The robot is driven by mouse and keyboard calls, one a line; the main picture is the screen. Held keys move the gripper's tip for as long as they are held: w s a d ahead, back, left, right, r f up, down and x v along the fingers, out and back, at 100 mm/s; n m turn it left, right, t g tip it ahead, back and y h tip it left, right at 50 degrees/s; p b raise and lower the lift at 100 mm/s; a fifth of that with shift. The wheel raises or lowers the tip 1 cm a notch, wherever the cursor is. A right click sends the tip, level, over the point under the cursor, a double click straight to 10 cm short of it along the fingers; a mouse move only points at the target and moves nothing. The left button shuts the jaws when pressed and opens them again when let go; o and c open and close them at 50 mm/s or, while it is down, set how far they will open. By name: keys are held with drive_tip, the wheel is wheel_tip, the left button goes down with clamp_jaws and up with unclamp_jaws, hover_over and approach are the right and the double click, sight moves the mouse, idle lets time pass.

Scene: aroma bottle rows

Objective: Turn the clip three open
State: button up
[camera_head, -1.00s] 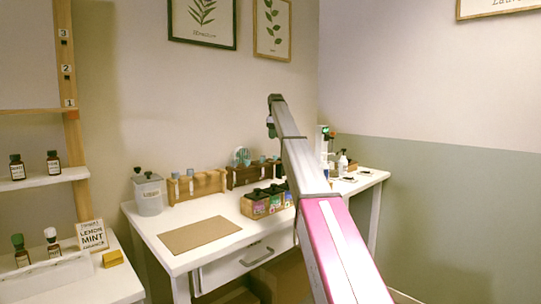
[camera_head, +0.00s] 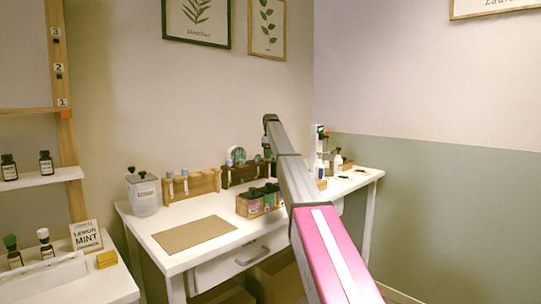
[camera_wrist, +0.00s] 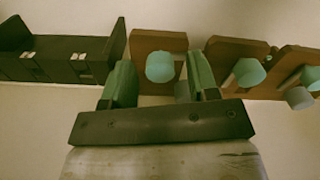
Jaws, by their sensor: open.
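The wooden post at the left of the head view carries number tags, with the 3 tag (camera_head: 56,31) at the top. A small dark piece (camera_head: 58,40), perhaps clip three, sits just below that tag. My gripper (camera_head: 267,131) is at the arm's far end above the back of the table; its fingers are too small to make out there. In the wrist view my gripper (camera_wrist: 154,86) is open, with green fingers apart. A round teal knob (camera_wrist: 160,67) on a brown wooden board (camera_wrist: 160,42) shows between them. Contact cannot be told.
The white table (camera_head: 215,228) holds a light wooden rack (camera_head: 192,184), a dark rack (camera_head: 238,174), a box of dark-capped bottles (camera_head: 258,203) and a brown mat (camera_head: 195,234). More boards with teal knobs (camera_wrist: 250,72) stand right in the wrist view; a dark holder (camera_wrist: 65,55) is left.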

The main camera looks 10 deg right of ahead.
drive_tip(key=c, duration=0.9)
drive_tip(key=shift+m, duration=0.3)
drive_tip(key=m, duration=0.3)
drive_tip(key=shift+m, duration=0.3)
drive_tip(key=m, duration=0.4)
drive_tip(key=shift+m, duration=0.3)
drive_tip(key=m, duration=0.9)
